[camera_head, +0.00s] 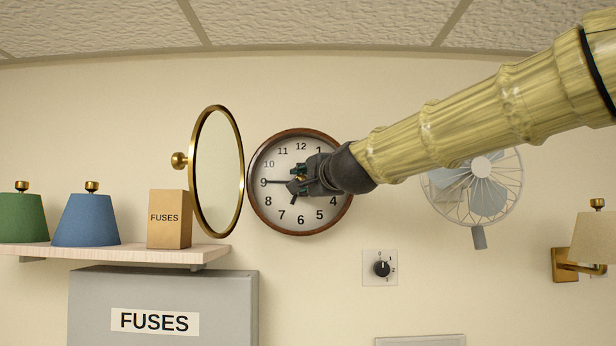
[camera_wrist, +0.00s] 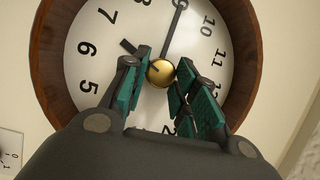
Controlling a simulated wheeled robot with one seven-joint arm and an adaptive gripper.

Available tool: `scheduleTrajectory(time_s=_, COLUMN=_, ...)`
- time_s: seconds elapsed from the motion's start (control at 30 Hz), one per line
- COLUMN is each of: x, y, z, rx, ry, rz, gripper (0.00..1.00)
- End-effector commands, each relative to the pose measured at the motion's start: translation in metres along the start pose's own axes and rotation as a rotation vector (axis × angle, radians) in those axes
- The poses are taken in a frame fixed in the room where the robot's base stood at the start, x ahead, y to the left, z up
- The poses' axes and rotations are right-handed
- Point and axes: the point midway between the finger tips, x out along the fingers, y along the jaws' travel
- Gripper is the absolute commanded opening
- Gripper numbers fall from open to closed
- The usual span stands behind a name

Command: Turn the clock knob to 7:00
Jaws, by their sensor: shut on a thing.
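The round wall clock (camera_head: 262,208) has a wooden rim and a white dial, and it fills most of the wrist view (camera_wrist: 60,50). A brass ball-shaped knob (camera_wrist: 161,73) sits at the dial's centre. My gripper (camera_head: 299,181) reaches the clock from the right. Its green-padded fingers (camera_wrist: 160,85) are shut on the knob from both sides. In the head view the gripper hides the knob and the dial's right part.
A round brass-framed mirror (camera_head: 240,190) stands out from the wall close to the clock's left. A shelf (camera_head: 130,253) with two lampshades and a fuses box is at left. A fan (camera_head: 487,190) is at right. A small dial switch (camera_head: 381,269) sits below the clock.

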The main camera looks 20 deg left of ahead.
Motion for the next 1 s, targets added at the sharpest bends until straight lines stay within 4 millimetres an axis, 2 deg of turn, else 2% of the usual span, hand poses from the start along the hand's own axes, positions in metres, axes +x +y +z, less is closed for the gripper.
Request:
scheduleTrajectory(time_s=0.47, x=-0.0005, y=-0.0029, z=-0.0014, rx=-0.014, ry=0.002, rz=0.001, gripper=0.05)
scheduleTrajectory(time_s=0.5, x=-0.0005, y=-0.0029, z=-0.0014, rx=-0.013, ry=0.002, rz=0.001, gripper=0.32)
scheduleTrajectory(time_s=0.6, x=-0.0004, y=-0.0023, z=-0.0011, rx=-0.013, ry=0.001, rz=0.002, gripper=0.5)
scheduleTrajectory(time_s=1.0, x=-0.0036, y=-0.001, z=-0.0005, rx=-0.013, ry=0.0, rz=0.004, gripper=0.51)
